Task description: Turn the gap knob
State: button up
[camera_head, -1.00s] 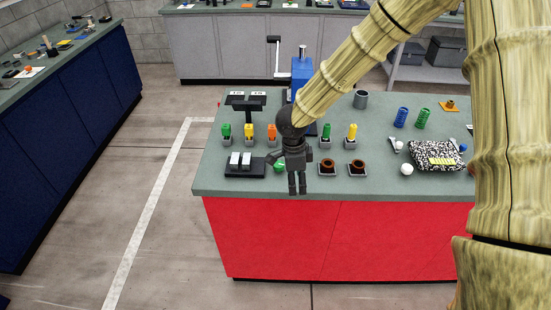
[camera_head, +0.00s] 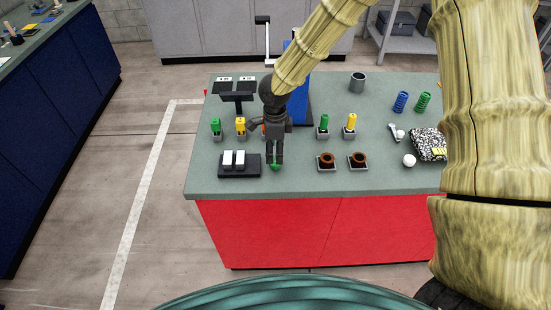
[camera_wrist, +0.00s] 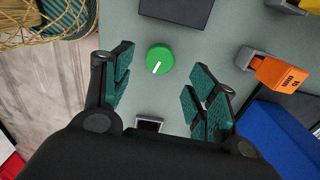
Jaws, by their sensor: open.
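The gap knob is a round green knob with a white pointer line (camera_wrist: 160,58). In the wrist view it lies ahead of my gripper (camera_wrist: 157,72), between the spread teal-padded fingers and nearer the left one. The white line points to the lower left. In the head view my gripper (camera_head: 275,160) hangs fingers down over the front left of the bench. A bit of the green knob (camera_head: 275,168) shows at its tips. The fingers are open with nothing between the pads; I cannot tell their exact height above the knob.
A black box with two white buttons (camera_head: 239,162) stands just left of the knob. An orange block (camera_wrist: 280,74) and a blue machine (camera_wrist: 285,135) are close by. Brown rings in trays (camera_head: 327,161) sit to the right. The bench's front edge is near.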

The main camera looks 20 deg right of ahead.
aim_at(275, 164)
jog(key=shift+d+f+p, duration=0.1)
jog(key=shift+f+p, duration=0.8)
jog(key=shift+f, duration=2.3)
jog(key=c, duration=1)
jog(key=shift+c, duration=0.2)
